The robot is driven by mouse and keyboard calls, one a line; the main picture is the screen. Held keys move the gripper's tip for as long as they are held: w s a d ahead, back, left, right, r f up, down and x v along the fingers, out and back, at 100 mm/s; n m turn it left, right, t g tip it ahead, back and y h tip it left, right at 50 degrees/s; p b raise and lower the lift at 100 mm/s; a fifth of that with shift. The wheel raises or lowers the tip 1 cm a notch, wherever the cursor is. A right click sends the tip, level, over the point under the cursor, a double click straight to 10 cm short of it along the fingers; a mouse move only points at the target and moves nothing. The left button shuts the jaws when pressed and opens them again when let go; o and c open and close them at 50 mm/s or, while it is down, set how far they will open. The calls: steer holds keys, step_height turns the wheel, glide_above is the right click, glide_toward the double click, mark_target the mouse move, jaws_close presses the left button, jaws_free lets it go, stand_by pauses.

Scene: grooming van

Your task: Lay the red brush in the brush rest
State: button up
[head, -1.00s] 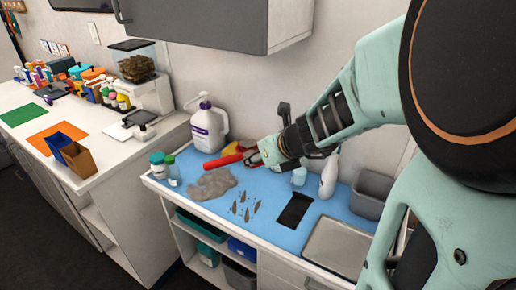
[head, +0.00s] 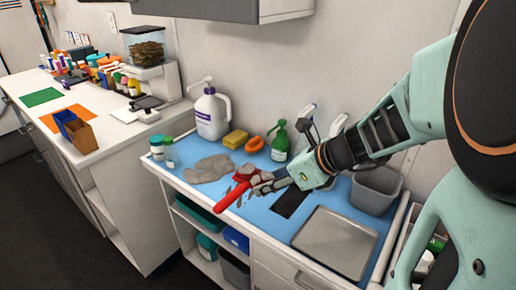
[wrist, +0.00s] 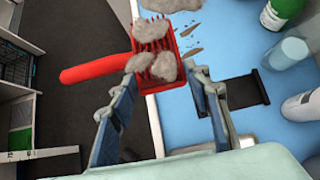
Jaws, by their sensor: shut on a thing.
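The red brush (head: 229,197) is held in my gripper (head: 260,184) above the front edge of the blue mat in the head view. In the wrist view, the brush's red handle (wrist: 92,70) points left and its bristled head lies between my two fingertips (wrist: 165,72). Grey fur clumps cover part of the head. A flat black piece (head: 291,204) lies on the mat to the right of my gripper; it also shows in the wrist view (wrist: 246,89). It may be the brush rest, but I cannot be sure. It looks empty.
A white jug (head: 211,113) stands at the back.

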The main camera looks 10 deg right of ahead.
steer(key=w+d+f, duration=0.1)
steer(key=d+f, duration=0.2)
steer(key=d, duration=0.1)
steer(key=w+d+f+b, duration=0.1)
steer(key=w+d+f, duration=0.1)
steer(key=d, duration=0.1)
steer(key=w+d+f+b, duration=0.1)
steer(key=w+d+f, duration=0.1)
steer(key=d+f, duration=0.1)
steer(key=shift+d+f, duration=0.35)
steer(key=shift+d, duration=0.5)
steer(key=shift+d+f+b, duration=0.25)
steer(key=shift+f+b, duration=0.05)
steer(key=shift+f, duration=0.15)
steer(key=shift+w+d+f+b, duration=0.15)
steer(key=shift+f+b, duration=0.35)
steer(key=shift+f, duration=1.1)
steer(key=shift+f, duration=0.2)
steer(key=o, duration=1)
steer(key=shift+r, duration=0.15)
